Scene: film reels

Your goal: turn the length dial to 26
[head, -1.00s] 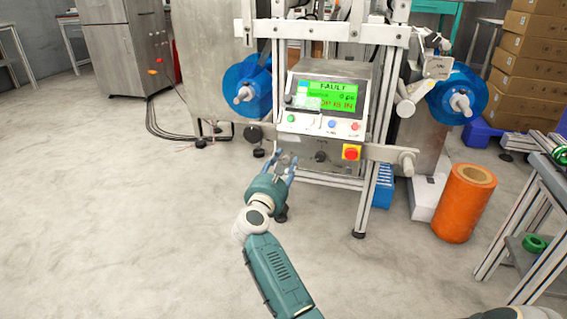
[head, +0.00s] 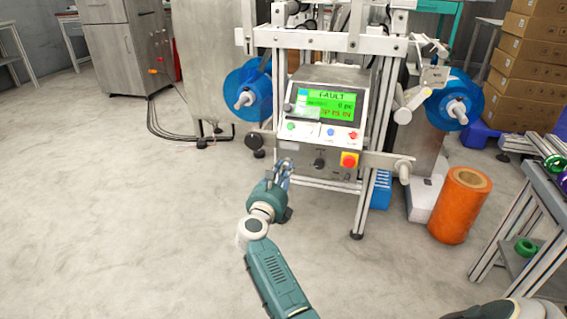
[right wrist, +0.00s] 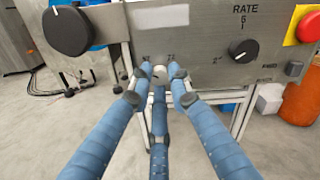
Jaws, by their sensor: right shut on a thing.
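My right gripper (head: 284,168) is at the left part of the machine's lower grey panel (head: 333,172). In the right wrist view its three blue fingers (right wrist: 158,80) are closed around the length dial (right wrist: 158,72), of which only a small pale part shows between the fingertips. Most of the dial, its pointer and its name are hidden, and the small numbers around it are too blurred to read surely. My left gripper is not in view.
The black RATE dial (right wrist: 242,51) sits right of the fingers, beside the red emergency button (head: 349,160). A large black knob (right wrist: 70,31) juts out at the left. The green screen (head: 325,105) reads FAULT. An orange roll (head: 460,205) stands on the floor at right.

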